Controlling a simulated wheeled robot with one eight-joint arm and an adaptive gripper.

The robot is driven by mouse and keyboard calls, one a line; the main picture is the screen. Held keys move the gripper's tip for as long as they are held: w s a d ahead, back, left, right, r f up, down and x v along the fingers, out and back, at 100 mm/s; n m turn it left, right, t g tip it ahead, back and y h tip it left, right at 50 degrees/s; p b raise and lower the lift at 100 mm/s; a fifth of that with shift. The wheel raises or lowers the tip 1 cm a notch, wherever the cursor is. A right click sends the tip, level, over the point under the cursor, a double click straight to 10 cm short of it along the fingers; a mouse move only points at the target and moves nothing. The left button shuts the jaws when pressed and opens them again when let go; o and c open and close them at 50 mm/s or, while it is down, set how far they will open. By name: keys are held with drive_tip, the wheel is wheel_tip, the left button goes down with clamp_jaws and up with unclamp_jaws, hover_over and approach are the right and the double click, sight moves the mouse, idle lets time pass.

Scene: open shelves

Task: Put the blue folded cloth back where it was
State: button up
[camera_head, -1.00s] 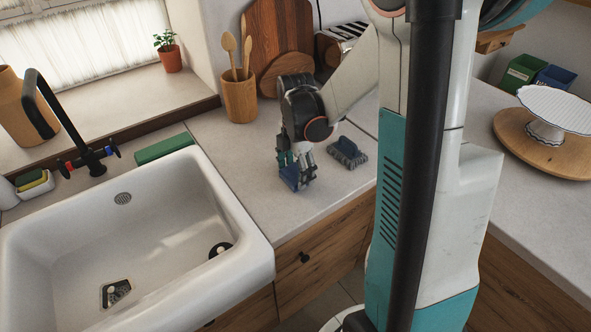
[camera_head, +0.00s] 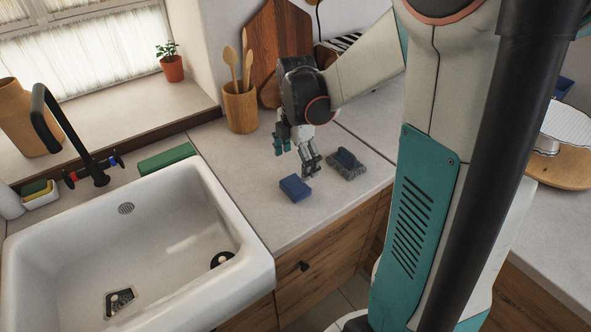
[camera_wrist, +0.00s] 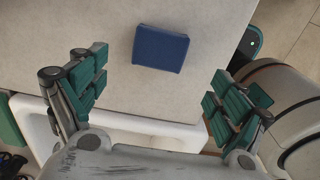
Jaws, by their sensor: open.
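The blue folded cloth (camera_head: 295,188) lies flat on the grey counter, right of the sink and near the counter's front edge. It is a small block-like shape. In the wrist view the cloth (camera_wrist: 160,48) lies beyond the fingertips and roughly between them, with bare counter around it. My gripper (camera_head: 296,160) hangs above the counter just behind the cloth, apart from it. In the wrist view the gripper (camera_wrist: 155,88) has its two green-padded fingers spread wide, with nothing between them.
A wooden utensil pot (camera_head: 240,107) and cutting boards (camera_head: 279,55) stand at the back.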

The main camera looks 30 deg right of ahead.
drive_tip(key=shift+r+p, duration=0.5)
drive_tip(key=shift+r, duration=1.8)
drive_tip(key=s+a+r+m+t, duration=0.1)
drive_tip(key=a+r+m+t, duration=0.3)
drive_tip(key=a, duration=0.7)
drive_tip(key=s+a+r+m+t+b, duration=0.1)
drive_tip(key=s+a+r+m+t, duration=0.1)
drive_tip(key=s+m, duration=0.9)
drive_tip(key=a+m+t, duration=0.1)
drive_tip(key=m, duration=0.2)
drive_tip(key=shift+s+a, duration=0.15)
drive_tip(key=shift+s, duration=0.15)
